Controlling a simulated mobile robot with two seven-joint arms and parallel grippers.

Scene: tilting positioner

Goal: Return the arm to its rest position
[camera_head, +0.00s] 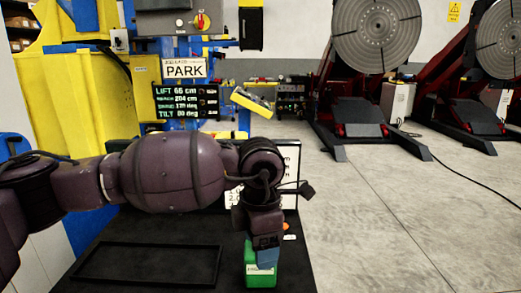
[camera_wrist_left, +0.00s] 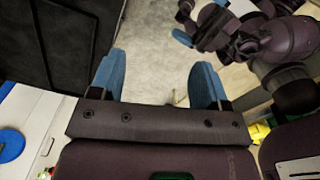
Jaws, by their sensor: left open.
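My left arm comes in from the left in the head view and bends down to my left gripper (camera_head: 268,258), whose blue fingertips point downward. In the left wrist view my left gripper (camera_wrist_left: 160,85) has its two blue fingers wide apart, with only grey floor showing between them. A green block with a pale label (camera_head: 261,275) shows just below and behind the fingers in the head view; I cannot tell the gap. My right arm shows at the upper right of the left wrist view, with blue parts of my right gripper (camera_wrist_left: 198,26); its opening is unclear.
A dark work surface (camera_head: 200,240) with a black rectangular frame (camera_head: 150,262) lies under my left arm. Behind it stand a PARK sign (camera_head: 184,68), a readout panel (camera_head: 186,101) and a yellow machine (camera_head: 80,90). Tilting positioners (camera_head: 378,40) stand back right. The floor at right is mostly clear.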

